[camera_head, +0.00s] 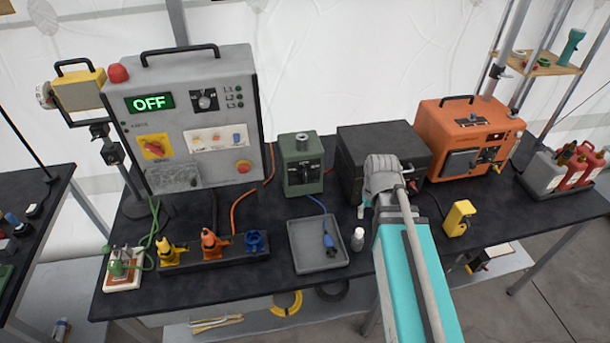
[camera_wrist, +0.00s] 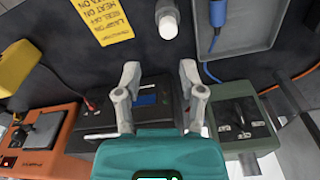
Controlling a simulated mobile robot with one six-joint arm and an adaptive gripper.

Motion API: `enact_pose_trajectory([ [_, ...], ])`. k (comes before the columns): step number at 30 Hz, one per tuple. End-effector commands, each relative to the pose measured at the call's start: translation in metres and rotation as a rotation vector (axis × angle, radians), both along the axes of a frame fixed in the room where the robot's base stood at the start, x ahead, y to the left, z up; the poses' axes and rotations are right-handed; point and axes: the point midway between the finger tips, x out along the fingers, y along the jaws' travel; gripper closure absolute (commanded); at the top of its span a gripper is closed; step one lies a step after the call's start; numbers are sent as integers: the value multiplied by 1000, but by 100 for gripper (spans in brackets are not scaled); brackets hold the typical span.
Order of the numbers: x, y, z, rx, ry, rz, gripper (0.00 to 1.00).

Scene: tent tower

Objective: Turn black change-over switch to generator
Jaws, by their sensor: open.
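A black rotary switch (camera_head: 204,99) sits on the front of the upright grey cabinet (camera_head: 222,140), right of a display reading OFF; its labels are too small to read. A green box (camera_head: 302,172) on the bench also carries a dark knob on its front; I cannot tell what it selects. The green box also shows at right in the wrist view (camera_wrist: 243,122). My gripper (camera_wrist: 160,82) is open and empty, in front of a black box (camera_wrist: 150,103), well right of the cabinet. In the head view my arm hides much of its fingers.
An orange generator (camera_head: 462,135) stands right of the black box. A grey tray (camera_head: 297,262) with a blue plug, a small white bottle (camera_head: 357,239) and a row of coloured connectors (camera_head: 211,246) lie along the front. A red-yellow switch (camera_head: 154,147) is on the cabinet.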

Motion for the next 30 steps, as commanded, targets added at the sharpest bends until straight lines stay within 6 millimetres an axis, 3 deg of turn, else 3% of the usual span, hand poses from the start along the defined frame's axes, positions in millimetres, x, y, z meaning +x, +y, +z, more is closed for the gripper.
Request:
enact_pose_trajectory([
  [1,21,13,7,2,-22,20,49],
  [9,109,99,32,21,-178,134,49],
  [15,152,159,47,42,-271,199,49],
  [21,166,185,52,53,-311,225,49],
  [30,166,186,52,54,-313,227,49],
])
